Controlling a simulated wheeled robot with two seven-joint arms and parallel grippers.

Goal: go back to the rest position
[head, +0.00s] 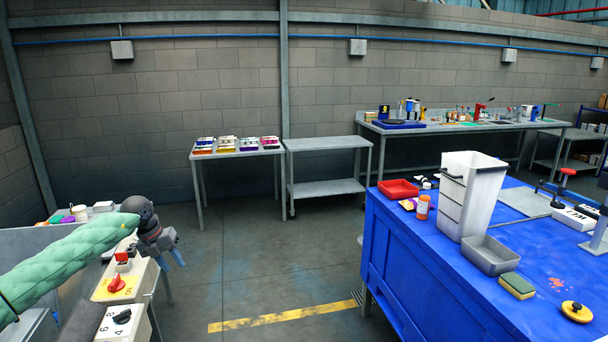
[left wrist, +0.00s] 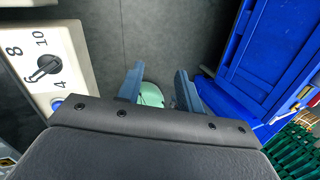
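My left arm, in a green sleeve, comes in from the left in the head view. Its gripper (head: 171,262) hangs over the floor just right of the light machine with the red knob. The fingers point down and slightly right. In the left wrist view the two fingers of the left gripper (left wrist: 158,90) stand apart. Nothing is held between them; a pale green rounded surface shows lower down behind the gap. My right gripper is not in view.
The machine with a dial (left wrist: 47,65) stands close on the left. A blue workbench (head: 415,262) is on the right, bearing a white bin (head: 478,205), a grey tray (head: 490,256) and a red tray (head: 398,188). Open floor (head: 290,260) lies between. A small table (head: 238,153) stands at the back wall.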

